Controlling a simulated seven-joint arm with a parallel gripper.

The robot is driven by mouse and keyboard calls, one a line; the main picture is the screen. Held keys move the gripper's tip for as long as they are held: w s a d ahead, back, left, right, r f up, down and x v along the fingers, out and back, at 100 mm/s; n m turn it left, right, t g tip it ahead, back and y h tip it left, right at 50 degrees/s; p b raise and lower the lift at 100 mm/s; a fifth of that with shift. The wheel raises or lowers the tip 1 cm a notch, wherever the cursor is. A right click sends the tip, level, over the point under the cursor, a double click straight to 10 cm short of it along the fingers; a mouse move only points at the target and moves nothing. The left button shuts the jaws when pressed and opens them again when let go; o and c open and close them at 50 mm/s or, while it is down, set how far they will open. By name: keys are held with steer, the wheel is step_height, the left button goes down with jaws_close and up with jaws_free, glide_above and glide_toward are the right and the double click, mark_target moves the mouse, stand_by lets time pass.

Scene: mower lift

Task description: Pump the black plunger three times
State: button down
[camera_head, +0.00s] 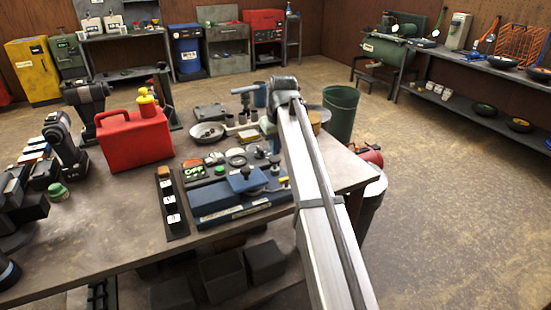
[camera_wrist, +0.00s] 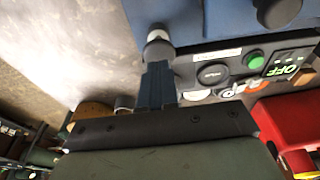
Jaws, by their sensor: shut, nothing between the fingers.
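My gripper (camera_wrist: 158,68) is shut and empty. In the wrist view its blue fingers reach to a short silver post with a pale cap (camera_wrist: 158,36), beside the end of a blue box (camera_wrist: 222,20). I cannot tell whether they touch it. In the head view the blue box (camera_head: 235,205) lies near the table's front edge, with a dark round knob (camera_head: 246,172) on top. That knob also shows in the wrist view (camera_wrist: 279,12). A small dark knob (camera_head: 275,158) stands at the box's right end. I cannot tell for certain which is the black plunger. My arm hides part of the area.
A panel with a green button (camera_wrist: 255,60) and an OFF sign (camera_wrist: 286,70) lies beside the box. A red can (camera_head: 132,140), a switch strip (camera_head: 170,200) and power tools (camera_head: 65,150) stand to the left. A green bin (camera_head: 341,115) stands beyond the table.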

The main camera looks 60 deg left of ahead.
mark_target(275, 158)
steer(key=shift+f, duration=0.2)
steer(key=shift+f, duration=1.6)
steer(key=shift+r, duration=2.8)
step_height(275, 158, up, 4)
steer(key=shift+f, duration=3.05)
steer(key=shift+f, duration=0.2)
